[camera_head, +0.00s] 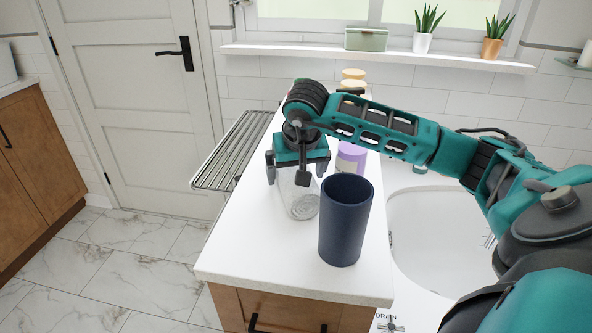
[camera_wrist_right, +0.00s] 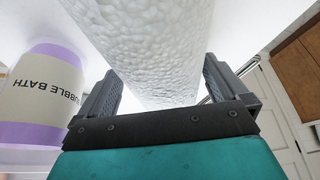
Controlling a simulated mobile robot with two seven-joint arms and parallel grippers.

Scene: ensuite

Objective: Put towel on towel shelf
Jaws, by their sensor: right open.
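My right gripper (camera_head: 289,173) is above the white counter, pointing down with its fingers apart. In the right wrist view its open fingers (camera_wrist_right: 160,75) straddle a pale cylinder (camera_wrist_right: 140,45) with a bumpy surface. The slatted metal towel shelf (camera_head: 229,152) is on the wall beside the door, left of the counter. My left gripper is out of view.
A dark blue cup (camera_head: 345,225) stands just right of the vessel. A purple-and-cream bubble bath bottle (camera_head: 350,160) stands behind, close to my forearm. Several items, including plants (camera_head: 427,28), sit on the window ledge. The counter's (camera_head: 240,240) front left is clear.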

